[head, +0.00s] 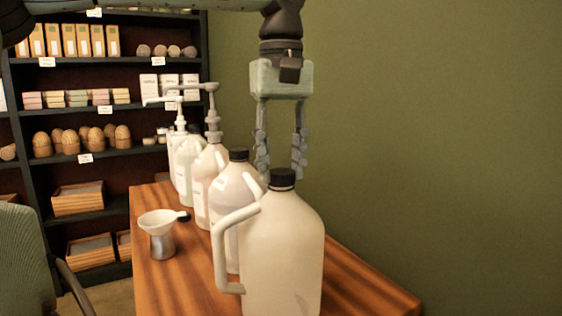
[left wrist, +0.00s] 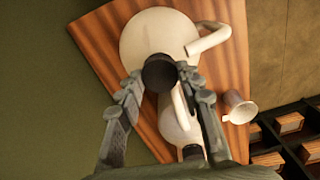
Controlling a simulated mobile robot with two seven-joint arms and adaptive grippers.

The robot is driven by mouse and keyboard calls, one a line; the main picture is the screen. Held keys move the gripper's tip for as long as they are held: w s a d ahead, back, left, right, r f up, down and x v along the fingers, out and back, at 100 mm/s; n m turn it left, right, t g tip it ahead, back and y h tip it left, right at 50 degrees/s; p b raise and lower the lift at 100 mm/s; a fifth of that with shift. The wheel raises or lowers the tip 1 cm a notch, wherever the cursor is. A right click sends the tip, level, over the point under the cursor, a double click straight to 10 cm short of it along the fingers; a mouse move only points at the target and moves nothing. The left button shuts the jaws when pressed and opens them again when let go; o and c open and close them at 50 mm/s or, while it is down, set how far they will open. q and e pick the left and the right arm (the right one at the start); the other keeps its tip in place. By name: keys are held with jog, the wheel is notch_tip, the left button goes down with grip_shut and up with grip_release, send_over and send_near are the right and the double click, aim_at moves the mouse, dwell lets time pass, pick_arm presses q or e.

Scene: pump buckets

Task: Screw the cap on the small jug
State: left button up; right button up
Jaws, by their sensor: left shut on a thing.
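A cream jug (head: 283,255) with a side handle stands at the near end of the wooden table, with a black cap (head: 283,179) at its neck. The left wrist view shows this jug (left wrist: 150,38) from above, with the cap (left wrist: 159,73) between my fingertips. My left gripper (head: 281,165) points down from above and is shut on that cap; it also shows in the left wrist view (left wrist: 161,92). The cap looks level on the neck; how far it is threaded cannot be told. A second jug (head: 232,200) with a black cap (head: 239,155) stands just behind. My right gripper is not in view.
Pump bottles (head: 212,160) stand in a row farther back on the table (head: 165,275). A white funnel on a metal cup (head: 160,235) stands left of the jugs, with a small black piece beside it. A green wall is close on the right; stocked shelves (head: 110,110) stand behind.

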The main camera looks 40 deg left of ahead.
pick_arm(q)
jog(key=m, duration=0.3)
jog(key=shift+m, duration=0.4)
jog(key=m, duration=0.3)
jog(key=shift+m, duration=0.4)
jog(key=m, duration=0.3)
jog(key=shift+m, duration=0.3)
jog(key=m, duration=0.3)
jog(key=shift+m, duration=0.4)
jog(key=o, duration=1.3)
